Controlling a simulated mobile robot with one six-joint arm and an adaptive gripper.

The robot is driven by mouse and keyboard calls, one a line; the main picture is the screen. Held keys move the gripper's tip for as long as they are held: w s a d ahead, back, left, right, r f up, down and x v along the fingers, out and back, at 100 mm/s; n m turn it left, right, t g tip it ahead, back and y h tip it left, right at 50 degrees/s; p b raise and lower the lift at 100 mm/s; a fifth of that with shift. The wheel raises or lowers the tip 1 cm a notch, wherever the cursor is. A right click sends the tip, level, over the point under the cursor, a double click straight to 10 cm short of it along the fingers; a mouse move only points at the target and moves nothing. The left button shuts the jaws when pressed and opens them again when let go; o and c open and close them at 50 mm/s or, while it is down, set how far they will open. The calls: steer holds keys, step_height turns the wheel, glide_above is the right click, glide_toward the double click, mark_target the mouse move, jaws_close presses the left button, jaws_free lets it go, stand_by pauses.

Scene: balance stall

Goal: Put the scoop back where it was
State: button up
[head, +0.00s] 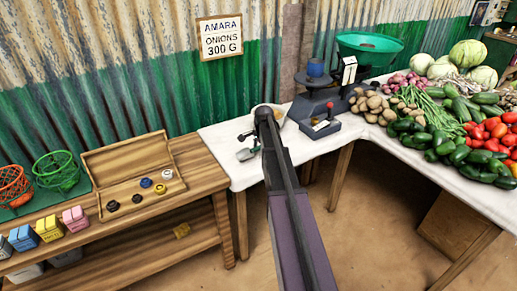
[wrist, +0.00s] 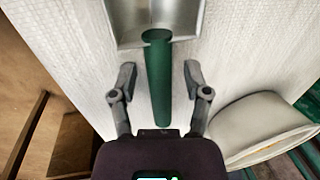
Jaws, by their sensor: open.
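The scoop has a grey metal pan (wrist: 155,22) and a green handle (wrist: 158,85). It lies on the white cloth of the stall table; in the head view the scoop (head: 246,154) shows small near the table's left end. My gripper (wrist: 160,76) is open, with one finger on each side of the handle and a visible gap to both. In the head view my gripper (head: 246,137) is small and partly merged with my arm, so the fingers are hard to make out there.
A cream bowl (wrist: 262,125) stands right beside my gripper. The balance (head: 320,98) with its green pan (head: 369,46) stands further right, then heaped vegetables (head: 465,125). A wooden bench (head: 150,225) with a weight box (head: 128,160) and baskets is at left. A sign (head: 220,37) reads "AMARA ONIONS 300 G".

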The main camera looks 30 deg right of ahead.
steer(key=shift+r, duration=0.2)
step_height(320, 180, up, 12)
steer(key=s+p, duration=0.2)
steer(key=p, duration=1)
steer(key=shift+s+d+f, duration=0.15)
steer(key=shift+s, duration=0.05)
stand_by(0.5)
steer(key=s+a+n+g, duration=0.1)
steer(key=s+a+n, duration=0.7)
steer(key=s+a, duration=0.4)
steer(key=s+a+n+g, duration=0.1)
steer(key=s+a+n, duration=0.8)
steer(key=a, duration=0.9)
steer(key=s, duration=0.2)
steer(key=shift+s+f, duration=0.2)
steer(key=shift+s, duration=0.2)
steer(key=shift+r, duration=0.1)
step_height(320, 180, up, 5)
steer(key=p, duration=0.5)
